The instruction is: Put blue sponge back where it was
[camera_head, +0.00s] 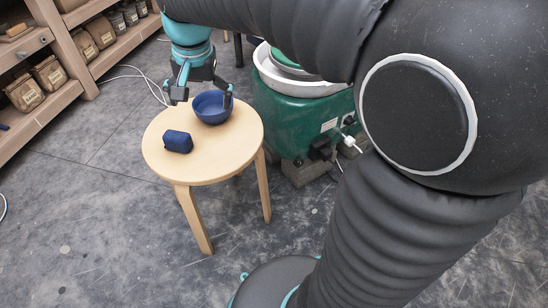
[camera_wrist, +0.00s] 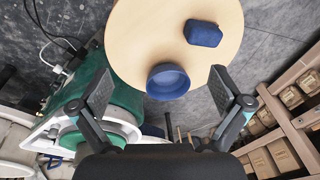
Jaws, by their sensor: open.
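The blue sponge (camera_head: 178,141) is a dark blue block with rounded edges. It lies on the round wooden stool (camera_head: 160,165), left of and in front of a blue bowl (camera_head: 213,107). In the wrist view the sponge (camera_wrist: 203,33) sits up and to the right of the bowl (camera_wrist: 168,82), apart from it. My gripper (camera_head: 203,97) is open at the back edge of the stool, close to the bowl. In the wrist view the bowl shows between the spread fingers of my gripper (camera_wrist: 160,86), with nothing held.
A green pottery wheel (camera_head: 290,125) with a white basin stands right behind the stool, with plugs on its side. Wooden shelves (camera_head: 70,90) with bags and jars line the left. A white cable (camera_head: 135,72) lies on the floor. The front left floor is clear.

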